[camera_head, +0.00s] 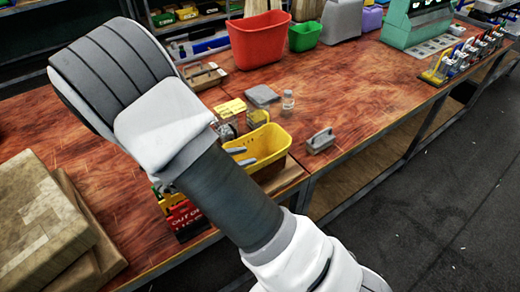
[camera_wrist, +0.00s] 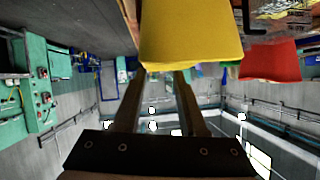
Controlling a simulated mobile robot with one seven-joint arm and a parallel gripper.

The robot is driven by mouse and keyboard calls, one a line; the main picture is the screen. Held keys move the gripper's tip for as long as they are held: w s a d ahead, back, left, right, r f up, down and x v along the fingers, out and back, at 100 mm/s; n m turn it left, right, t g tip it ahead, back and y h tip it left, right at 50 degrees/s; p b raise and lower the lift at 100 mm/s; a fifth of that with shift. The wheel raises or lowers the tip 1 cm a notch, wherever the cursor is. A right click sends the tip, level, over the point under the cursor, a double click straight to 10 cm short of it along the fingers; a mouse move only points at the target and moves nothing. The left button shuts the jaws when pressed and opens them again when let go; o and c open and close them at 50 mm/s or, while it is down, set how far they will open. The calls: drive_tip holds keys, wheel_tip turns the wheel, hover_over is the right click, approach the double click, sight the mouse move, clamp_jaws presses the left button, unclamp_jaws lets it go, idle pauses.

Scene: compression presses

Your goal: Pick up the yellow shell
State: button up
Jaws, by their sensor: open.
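The yellow shell (camera_head: 268,146) looks like an open yellow bin near the front edge of the wooden bench, in the middle of the head view. My arm covers its left part. In the wrist view the yellow shell (camera_wrist: 190,38) fills the top middle, just beyond the fingertips. My gripper (camera_wrist: 157,76) is open, with two parallel fingers pointing at the shell and nothing visible between them. In the head view, two grey finger-like tips (camera_head: 241,156) show at the shell's left side. I cannot tell whether they touch it.
A red bin (camera_head: 260,38) and a green bin (camera_head: 305,36) stand behind. Cardboard boxes (camera_head: 45,215) lie at the left.

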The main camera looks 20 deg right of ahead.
sight(269, 157)
drive_tip(key=shift+s+d+f+g+h+b, duration=0.35)
drive_tip(key=shift+s+d+f+h, duration=0.2)
drive_tip(key=shift+s, duration=0.1)
drive_tip(key=shift+d+f, duration=0.15)
drive_tip(key=shift+d, duration=0.15)
drive_tip(key=x, duration=0.6)
drive_tip(key=shift+d, duration=0.4)
clamp_jaws()
idle(0.3)
